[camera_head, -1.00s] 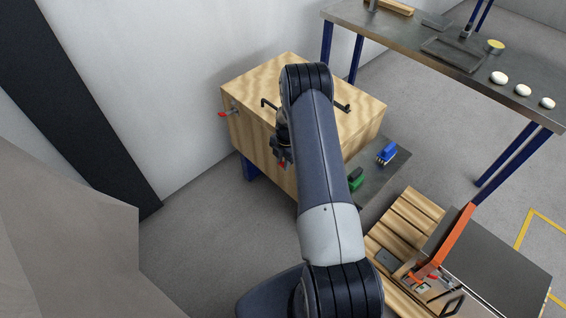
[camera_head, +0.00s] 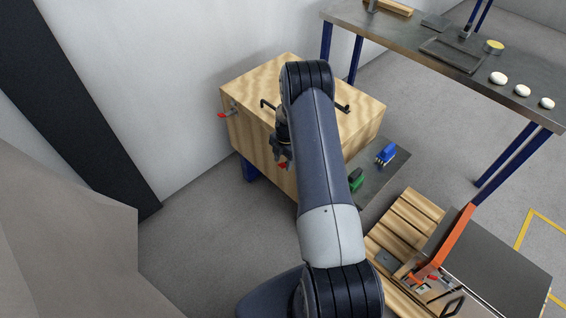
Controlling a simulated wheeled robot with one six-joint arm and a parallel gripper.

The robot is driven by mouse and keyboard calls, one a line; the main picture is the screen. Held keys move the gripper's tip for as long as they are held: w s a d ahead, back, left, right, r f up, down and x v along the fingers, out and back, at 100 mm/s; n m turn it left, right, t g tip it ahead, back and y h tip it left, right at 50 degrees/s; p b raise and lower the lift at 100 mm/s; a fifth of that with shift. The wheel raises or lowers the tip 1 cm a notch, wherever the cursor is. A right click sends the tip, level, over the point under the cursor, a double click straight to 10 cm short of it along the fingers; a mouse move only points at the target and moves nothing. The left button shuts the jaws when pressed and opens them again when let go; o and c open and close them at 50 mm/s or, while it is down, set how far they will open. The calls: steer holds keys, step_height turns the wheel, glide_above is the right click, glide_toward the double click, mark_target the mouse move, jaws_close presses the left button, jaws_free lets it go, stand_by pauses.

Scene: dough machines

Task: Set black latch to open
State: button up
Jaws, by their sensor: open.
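A wooden box (camera_head: 248,138) stands against the wall. Thin black bent bars show on its top, one at the left (camera_head: 267,103) and one at the right (camera_head: 343,107); my arm hides what lies between them. I cannot tell whether either belongs to the black latch. My gripper (camera_head: 278,154) is at the box's front face, partly hidden by my arm, with its jaws open. A small red part (camera_head: 284,165) shows right beside the gripper; I cannot tell whether they touch. A red-tipped lever (camera_head: 225,114) sticks out at the box's left side.
A dark plate with a blue clamp-like item (camera_head: 386,153) and a green one (camera_head: 356,179) lies right of the box. A slatted wooden unit with an orange bar (camera_head: 449,240) is at lower right. A metal table (camera_head: 400,33) with white dough balls stands behind. Floor left of my arm is clear.

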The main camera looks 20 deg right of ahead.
mark_target(285, 164)
step_height(285, 164, up, 10)
steer(key=d+b, duration=0.1)
steer(key=shift+w+f, duration=0.15)
steer(key=shift+f, duration=0.05)
steer(key=shift+f, duration=0.15)
stand_by(0.4)
steer(key=f, duration=0.3)
steer(key=f+p, duration=0.1)
steer(key=f, duration=0.3)
steer(key=a+f, duration=0.1)
steer(key=f, duration=0.2)
steer(key=shift+s+a+f, duration=0.1)
steer(key=shift+s+f, duration=0.1)
steer(key=shift+f, duration=0.1)
steer(key=shift+r, duration=0.1)
